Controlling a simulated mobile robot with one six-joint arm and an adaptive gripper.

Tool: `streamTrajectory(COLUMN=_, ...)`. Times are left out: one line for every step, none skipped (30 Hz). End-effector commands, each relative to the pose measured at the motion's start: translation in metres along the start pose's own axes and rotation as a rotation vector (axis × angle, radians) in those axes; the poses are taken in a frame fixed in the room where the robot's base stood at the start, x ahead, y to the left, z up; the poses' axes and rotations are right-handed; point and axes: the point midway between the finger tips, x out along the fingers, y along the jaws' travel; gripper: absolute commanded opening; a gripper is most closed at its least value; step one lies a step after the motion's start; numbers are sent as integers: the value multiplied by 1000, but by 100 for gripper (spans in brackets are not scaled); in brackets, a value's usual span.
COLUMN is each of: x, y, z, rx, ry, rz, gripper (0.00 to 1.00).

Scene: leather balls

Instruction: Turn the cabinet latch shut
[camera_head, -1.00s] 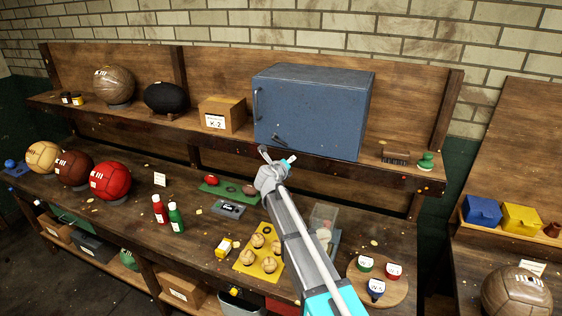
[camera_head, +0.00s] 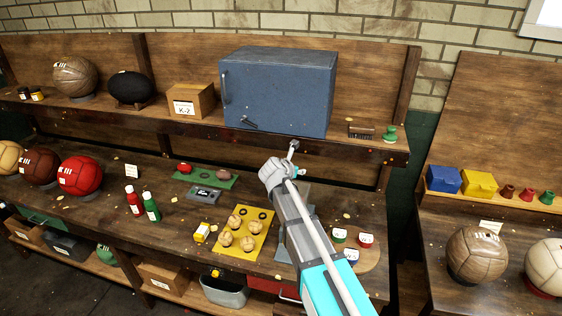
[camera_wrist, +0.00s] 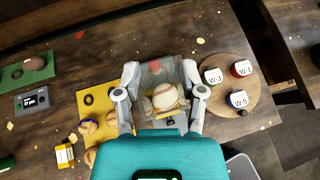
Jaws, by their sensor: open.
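A blue cabinet (camera_head: 285,90) stands on the upper shelf, its door facing front-left. A dark bar handle (camera_head: 225,88) is at the door's left edge. A small dark latch (camera_head: 249,122) sits low on the door, tilted down to the right. My gripper (camera_head: 292,148) is in front of and below the cabinet's lower right part, apart from the latch. In the wrist view my gripper (camera_wrist: 160,72) points down over the bench, fingers spread and empty. A clear box with a pale ball (camera_wrist: 165,96) shows between them, below. The cabinet is not in the wrist view.
A cardboard box (camera_head: 190,101) stands left of the cabinet; a brush (camera_head: 361,131) and a green stamp (camera_head: 389,134) are right of it. The yellow tray (camera_head: 262,242) with balls and a round board (camera_wrist: 250,108) with cups lie on the bench below.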

Motion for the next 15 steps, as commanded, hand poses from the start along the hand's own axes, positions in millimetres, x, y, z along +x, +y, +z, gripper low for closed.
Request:
streamTrajectory(x=0, y=-19, z=-6, rx=94, ry=31, rz=-21, gripper=53)
streamTrajectory(x=0, y=-28, z=-9, rx=157, ry=50, rz=-34, gripper=53)
streamTrajectory(x=1, y=-39, z=-14, rx=241, ry=75, rz=-53, gripper=53)
streamTrajectory(x=1, y=-48, z=-18, rx=303, ry=93, rz=-67, gripper=53)
streamTrajectory(x=1, y=-56, z=-21, rx=366, ry=111, rz=-83, gripper=53)
streamTrajectory(x=1, y=-67, z=-26, rx=450, ry=134, rz=-105, gripper=53)
streamTrajectory(x=1, y=-75, z=-30, rx=511, ry=150, rz=-123, gripper=53)
streamTrajectory(x=0, y=-84, z=-34, rx=574, ry=166, rz=-141, gripper=53)
streamTrajectory(x=0, y=-94, z=-39, rx=657, ry=187, rz=-167, gripper=53)
streamTrajectory(x=-2, y=-102, z=-43, rx=718, ry=202, rz=-186, gripper=53)
streamTrajectory(x=-2, y=-109, z=-47, rx=779, ry=216, rz=-206, gripper=53)
streamTrajectory(x=-4, y=-119, z=-52, rx=861, ry=235, rz=-236, gripper=53)
streamTrajectory(x=-5, y=-126, z=-56, rx=922, ry=248, rz=-258, gripper=53)
streamTrajectory(x=-7, y=-133, z=-60, rx=982, ry=260, rz=-282, gripper=53)
streamTrajectory(x=-9, y=-143, z=-65, rx=1062, ry=276, rz=-313, gripper=53)
